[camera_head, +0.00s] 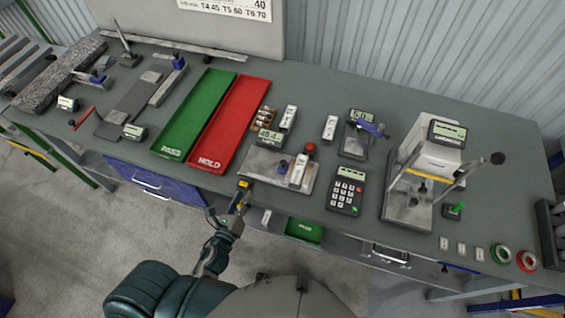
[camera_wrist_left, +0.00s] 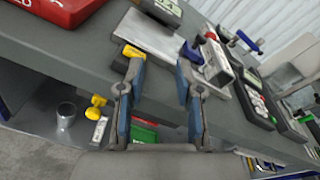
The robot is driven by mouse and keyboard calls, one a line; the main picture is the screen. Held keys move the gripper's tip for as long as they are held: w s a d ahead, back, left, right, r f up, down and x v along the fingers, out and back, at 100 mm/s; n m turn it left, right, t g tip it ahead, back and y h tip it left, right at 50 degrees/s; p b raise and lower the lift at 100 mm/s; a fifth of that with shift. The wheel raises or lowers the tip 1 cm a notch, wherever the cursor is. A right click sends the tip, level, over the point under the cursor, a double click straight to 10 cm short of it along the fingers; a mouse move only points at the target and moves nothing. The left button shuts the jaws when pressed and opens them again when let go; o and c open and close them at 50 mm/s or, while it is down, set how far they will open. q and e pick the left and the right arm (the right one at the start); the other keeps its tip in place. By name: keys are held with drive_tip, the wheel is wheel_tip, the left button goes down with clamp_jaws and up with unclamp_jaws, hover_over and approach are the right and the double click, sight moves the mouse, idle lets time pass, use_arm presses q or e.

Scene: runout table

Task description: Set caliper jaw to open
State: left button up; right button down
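A metal plate (camera_head: 262,158) near the table's front edge carries a small display (camera_head: 268,136), a blue part (camera_head: 283,166), a white block (camera_head: 299,171) and a red knob (camera_head: 310,147). The plate also shows in the left wrist view (camera_wrist_left: 150,36). I cannot make out for certain which part is the caliper jaw. My left gripper (camera_head: 238,200) is at the table's front edge, short of the plate. In the left wrist view its fingers (camera_wrist_left: 160,62) are spread with nothing between them. A yellow block (camera_wrist_left: 133,51) shows beside the left fingertip. My right gripper is out of view.
A green tray (camera_head: 197,112) and a red tray (camera_head: 238,112) lie left of the plate. A keypad (camera_head: 347,190) and a device with a blue lever (camera_head: 358,137) are to the right. A press-like stand (camera_head: 410,205) stands farther right. A drawer (camera_head: 155,183) sits below the edge.

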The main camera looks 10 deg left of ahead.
sight(281, 165)
use_arm(q)
drive_tip(key=d+m+h, duration=0.4)
drive_tip(key=m, duration=0.5)
drive_tip(key=shift+n, duration=0.3)
drive_tip(key=p+x, duration=0.1)
drive_tip(key=x, duration=0.4)
drive_tip(key=r+p+x, duration=0.1)
drive_tip(key=x, duration=0.4)
drive_tip(key=p+x, duration=0.1)
drive_tip(key=x, duration=0.4)
drive_tip(key=shift+d+r, duration=0.15)
drive_tip(key=shift+w+d+p, duration=0.3)
drive_tip(key=shift+w+p, duration=0.05)
drive_tip(key=shift+w, duration=0.3)
drive_tip(key=shift+a, duration=0.1)
clamp_jaws()
